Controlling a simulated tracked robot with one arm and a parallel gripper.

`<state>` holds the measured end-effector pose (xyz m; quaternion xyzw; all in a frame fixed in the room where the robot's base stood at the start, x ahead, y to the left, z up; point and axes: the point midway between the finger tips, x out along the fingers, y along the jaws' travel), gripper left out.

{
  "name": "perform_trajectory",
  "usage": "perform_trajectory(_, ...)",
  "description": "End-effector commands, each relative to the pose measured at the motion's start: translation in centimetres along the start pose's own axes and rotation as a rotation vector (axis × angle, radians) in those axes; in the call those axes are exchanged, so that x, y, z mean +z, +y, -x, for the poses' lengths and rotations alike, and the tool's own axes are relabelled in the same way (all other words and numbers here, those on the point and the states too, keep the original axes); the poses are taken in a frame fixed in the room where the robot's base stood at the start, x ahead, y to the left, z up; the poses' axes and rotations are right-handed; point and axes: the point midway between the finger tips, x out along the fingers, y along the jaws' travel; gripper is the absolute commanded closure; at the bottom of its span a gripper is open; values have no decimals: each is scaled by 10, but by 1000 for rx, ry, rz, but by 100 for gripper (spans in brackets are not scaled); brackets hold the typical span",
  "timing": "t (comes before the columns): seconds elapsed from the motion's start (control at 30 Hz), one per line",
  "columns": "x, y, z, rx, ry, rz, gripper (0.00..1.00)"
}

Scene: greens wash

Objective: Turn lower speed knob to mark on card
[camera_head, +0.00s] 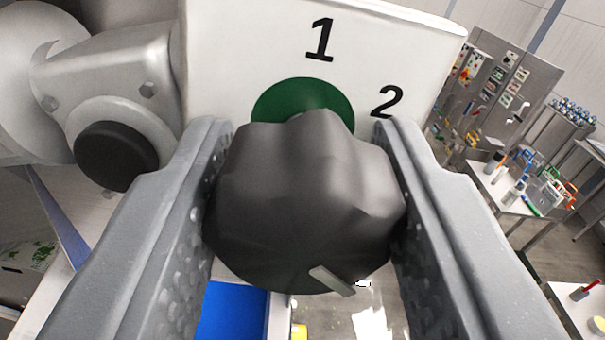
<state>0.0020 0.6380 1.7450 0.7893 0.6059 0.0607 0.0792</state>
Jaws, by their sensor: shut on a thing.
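A dark grey lobed knob (305,200) fills the middle of the view, with a light pointer bar (332,281) at its lower right edge. A green disc (300,100) shows behind the top of the knob. The white dial plate (240,50) behind it bears a black "1" at the top and a "2" to the upper right; the rest of its marks are hidden. My gripper (305,195) is shut on the knob, one finger on its left side and one on its right. No card can be made out.
A grey metal housing with a black round cap (116,156) stands close on the left. A blue surface (232,312) lies below. On the right, farther off, are a table with bottles and tools (515,195) and a grey panel (500,80).

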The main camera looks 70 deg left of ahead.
Motion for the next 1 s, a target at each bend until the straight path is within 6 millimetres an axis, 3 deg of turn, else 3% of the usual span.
perform_trajectory(1.0, 0, 1, 0, 3, 0, -754, 86)
